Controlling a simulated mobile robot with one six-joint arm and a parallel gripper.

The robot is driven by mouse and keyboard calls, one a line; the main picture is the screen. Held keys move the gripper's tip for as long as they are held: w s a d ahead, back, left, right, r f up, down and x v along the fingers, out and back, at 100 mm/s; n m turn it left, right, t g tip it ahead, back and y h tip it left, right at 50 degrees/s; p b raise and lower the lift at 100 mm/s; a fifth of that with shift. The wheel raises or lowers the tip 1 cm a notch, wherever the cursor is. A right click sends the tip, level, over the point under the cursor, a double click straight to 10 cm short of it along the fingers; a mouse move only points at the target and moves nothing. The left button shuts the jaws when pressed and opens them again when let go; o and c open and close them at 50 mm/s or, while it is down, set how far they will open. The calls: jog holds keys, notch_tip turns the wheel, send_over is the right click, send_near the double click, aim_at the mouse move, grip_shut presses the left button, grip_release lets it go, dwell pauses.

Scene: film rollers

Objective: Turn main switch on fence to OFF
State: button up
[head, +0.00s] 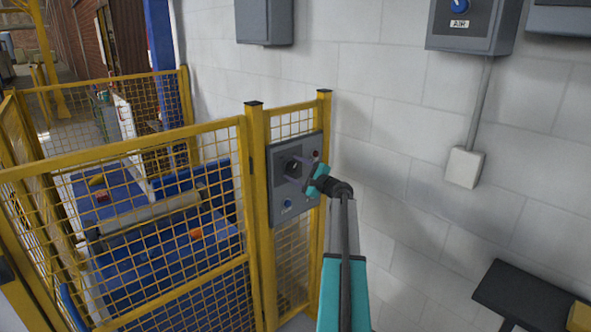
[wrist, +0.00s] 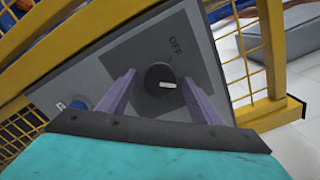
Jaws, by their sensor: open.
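The main switch is a round black knob (wrist: 161,80) with a pale pointer mark, on a dark plate of the grey switch box (head: 277,212). The box is mounted on the yellow fence. In the wrist view the pointer lies roughly sideways, while the OFF label (wrist: 175,46) sits above the knob. In the head view the knob (head: 292,166) shows on the upper part of the box. My gripper (wrist: 158,88) is open, with one purple finger on each side of the knob. The fingers appear apart from it; exact depth is hard to tell.
A blue button (head: 287,203) sits low on the box. Yellow mesh fence (head: 160,205) encloses blue machinery on the left. An AIR switch box (head: 470,30) hangs on the white block wall at upper right. A dark bench (head: 530,300) stands at lower right.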

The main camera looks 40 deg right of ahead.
jog(key=c, duration=1)
jog(key=shift+d, duration=0.1)
jog(key=shift+c, duration=0.2)
